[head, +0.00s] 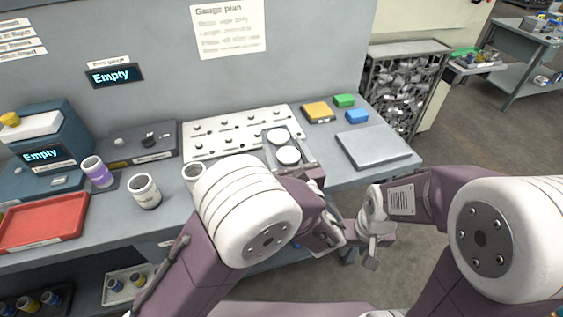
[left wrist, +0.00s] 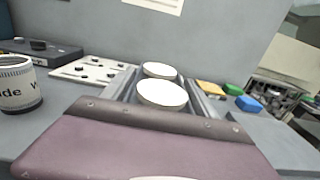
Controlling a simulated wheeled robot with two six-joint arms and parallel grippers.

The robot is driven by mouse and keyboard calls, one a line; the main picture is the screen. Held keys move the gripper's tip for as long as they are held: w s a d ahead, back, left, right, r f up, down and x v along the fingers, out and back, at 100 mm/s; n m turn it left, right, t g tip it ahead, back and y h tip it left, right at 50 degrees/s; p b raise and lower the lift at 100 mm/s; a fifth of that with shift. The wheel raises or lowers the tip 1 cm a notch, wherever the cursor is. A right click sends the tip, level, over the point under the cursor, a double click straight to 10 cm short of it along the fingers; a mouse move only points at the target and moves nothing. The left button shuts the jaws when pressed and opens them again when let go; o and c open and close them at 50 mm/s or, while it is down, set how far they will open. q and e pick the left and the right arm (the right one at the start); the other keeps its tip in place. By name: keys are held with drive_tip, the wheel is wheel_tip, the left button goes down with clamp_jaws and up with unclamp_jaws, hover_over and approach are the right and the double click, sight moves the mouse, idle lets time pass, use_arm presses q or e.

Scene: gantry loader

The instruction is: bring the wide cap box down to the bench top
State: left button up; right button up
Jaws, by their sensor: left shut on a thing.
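The wide cap box appears to be the grey, narrow piece with two round white caps (head: 288,156), seen from above at the middle of the bench. My left gripper (head: 290,150) is shut on it, its grey fingers along the two sides. In the left wrist view the caps (left wrist: 162,94) lie one behind the other between the fingers. Whether its underside touches anything is hidden. The bench top (head: 225,172) is grey. My right gripper (head: 372,245) is in front of the bench with nothing visible in it; its jaw opening is unclear.
A white pegged board (head: 225,130) lies behind. Yellow (head: 318,112), green (head: 344,101) and blue (head: 357,116) blocks and a flat grey plate (head: 372,148) lie right.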

use_arm(q)
drive_tip(key=shift+w+a+f, duration=0.1)
drive_tip(key=shift+w+f, duration=0.3)
drive_tip(key=shift+w, duration=0.3)
drive_tip(key=shift+f+b, duration=0.6)
drive_tip(key=shift+f, duration=1.4)
drive_tip(key=o, duration=1.7)
drive_tip(key=shift+c, duration=0.2)
